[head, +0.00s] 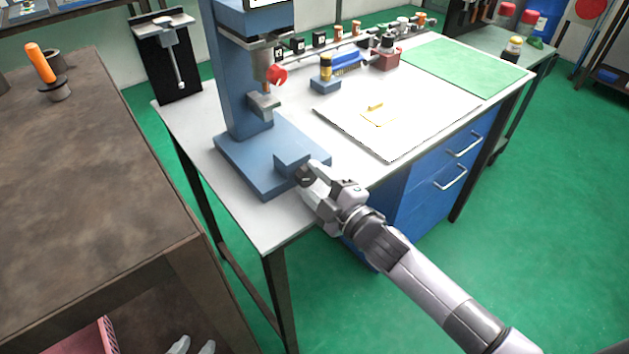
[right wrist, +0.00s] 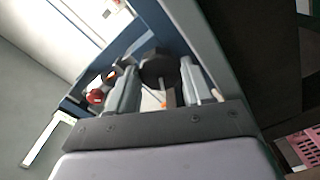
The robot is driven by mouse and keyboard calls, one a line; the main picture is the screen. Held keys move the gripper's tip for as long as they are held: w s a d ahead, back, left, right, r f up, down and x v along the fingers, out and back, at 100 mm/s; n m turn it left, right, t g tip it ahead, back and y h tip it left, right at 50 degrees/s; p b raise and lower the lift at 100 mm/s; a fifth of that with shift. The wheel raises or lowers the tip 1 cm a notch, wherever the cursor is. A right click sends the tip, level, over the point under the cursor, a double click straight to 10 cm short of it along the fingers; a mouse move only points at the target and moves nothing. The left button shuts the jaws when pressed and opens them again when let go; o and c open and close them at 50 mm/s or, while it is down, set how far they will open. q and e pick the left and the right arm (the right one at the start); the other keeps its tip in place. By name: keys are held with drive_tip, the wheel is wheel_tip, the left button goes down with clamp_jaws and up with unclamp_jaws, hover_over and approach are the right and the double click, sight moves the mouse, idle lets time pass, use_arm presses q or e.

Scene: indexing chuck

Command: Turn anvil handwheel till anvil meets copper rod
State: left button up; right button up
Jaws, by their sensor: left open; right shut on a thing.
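The blue machine (head: 232,75) stands on the white workbench. A small copper-coloured rod (head: 267,88) shows under its grey upper chuck, beside a red knob (head: 279,75). The grey anvil (head: 264,106) is just below; whether a gap separates them is too small to tell. The dark anvil handwheel (head: 304,175) is at the front of the machine's base. My right gripper (head: 311,180) is shut on it, partly hiding it; the right wrist view shows the handwheel (right wrist: 155,68) between the fingers. My left gripper (head: 191,346) is open at the bottom edge, apart from the machine.
A white board (head: 400,140) with a small yellow piece and a green mat (head: 465,66) lie on the bench. Several small parts line its back. A brown table (head: 90,150) stands at left, with a pink basket (head: 93,343) below. Green floor is free at right.

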idle(0.3)
drive_tip(key=o, duration=1)
drive_tip(key=shift+o, duration=0.2)
drive_tip(key=shift+f, duration=0.1)
